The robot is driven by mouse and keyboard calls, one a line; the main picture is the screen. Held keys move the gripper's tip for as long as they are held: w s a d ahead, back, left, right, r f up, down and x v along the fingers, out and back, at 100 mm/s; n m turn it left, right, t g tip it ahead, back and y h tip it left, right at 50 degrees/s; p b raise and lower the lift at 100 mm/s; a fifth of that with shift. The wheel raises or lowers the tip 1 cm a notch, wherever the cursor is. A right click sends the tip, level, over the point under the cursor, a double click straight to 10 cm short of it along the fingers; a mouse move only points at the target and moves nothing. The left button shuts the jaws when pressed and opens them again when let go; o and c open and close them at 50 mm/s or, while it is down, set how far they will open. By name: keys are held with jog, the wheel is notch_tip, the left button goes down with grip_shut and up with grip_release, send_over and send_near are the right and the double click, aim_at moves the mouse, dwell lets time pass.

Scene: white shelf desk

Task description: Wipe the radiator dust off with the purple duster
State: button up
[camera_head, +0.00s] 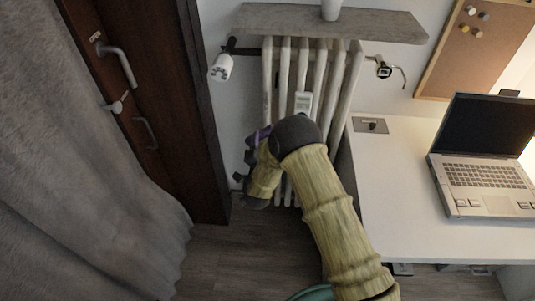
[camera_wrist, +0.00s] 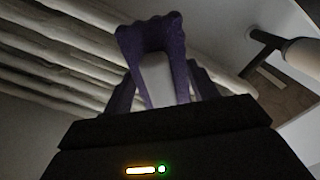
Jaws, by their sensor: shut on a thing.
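The white radiator (camera_head: 318,62) stands against the wall in the head view, with upright columns under a grey shelf. Its columns also fill the left of the wrist view (camera_wrist: 60,62). My gripper (camera_head: 250,160) is in front of the radiator's lower left part, mostly hidden by my arm. In the wrist view my gripper (camera_wrist: 165,95) is shut on the purple duster (camera_wrist: 150,38), which sits between the fingers close to the columns. Only a small bit of purple (camera_head: 258,135) shows in the head view. I cannot tell whether the duster touches the radiator. No dust can be made out clearly.
A grey shelf (camera_head: 385,24) with a white vase (camera_head: 331,9) is above the radiator. A white valve (camera_head: 221,67) sticks out at left. A white desk (camera_head: 400,215) with a laptop (camera_head: 485,155) is at right. A brown door (camera_head: 150,90) and grey curtain (camera_head: 70,190) are at left.

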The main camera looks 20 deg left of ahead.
aim_at(266, 108)
jog(key=shift+d, duration=0.1)
dwell(0.4)
jog(key=shift+b+x, duration=0.35)
jog(key=shift+x, duration=2.6)
jog(key=shift+w+b, duration=0.65)
jog(key=shift+w, duration=0.25)
jog(key=shift+r, duration=0.1)
jog(key=shift+s+r+p, duration=0.1)
jog(key=shift+r+p, duration=0.5)
jog(key=shift+r, duration=0.95)
jog(key=shift+a+r+p, duration=0.2)
jog(key=shift+r+p, duration=0.2)
jog(key=shift+r, duration=1.2)
